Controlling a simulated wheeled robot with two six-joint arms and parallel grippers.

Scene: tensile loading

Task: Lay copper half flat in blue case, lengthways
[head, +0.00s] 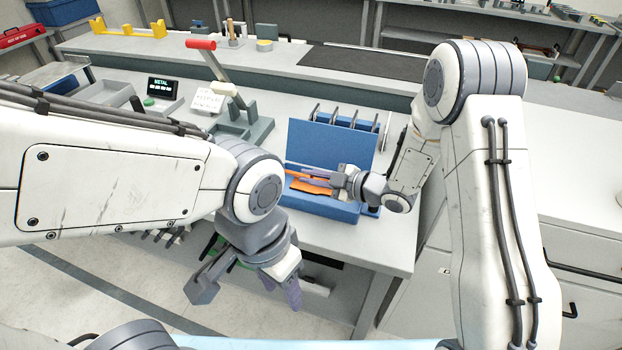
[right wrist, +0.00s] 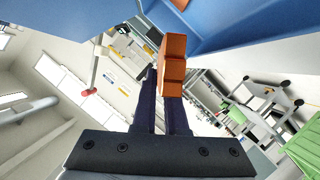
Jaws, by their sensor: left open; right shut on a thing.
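The blue case (head: 330,208) stands open near the table's front edge, its lid (head: 318,146) raised at the back. My right gripper (head: 312,177) reaches in from the right, over the case's open tray. It is shut on the orange copper half (head: 309,188); in the right wrist view the copper half (right wrist: 173,62) sticks out past the dark fingertips, close to a blue surface. Orange shows on both sides of the fingers in the head view; I cannot tell whether the piece touches the case floor. My left gripper (head: 247,288) is open and empty, low in front of the table.
A rack with several dark upright pieces (head: 345,117) stands behind the case lid. Green shows at the right wrist view's edge.

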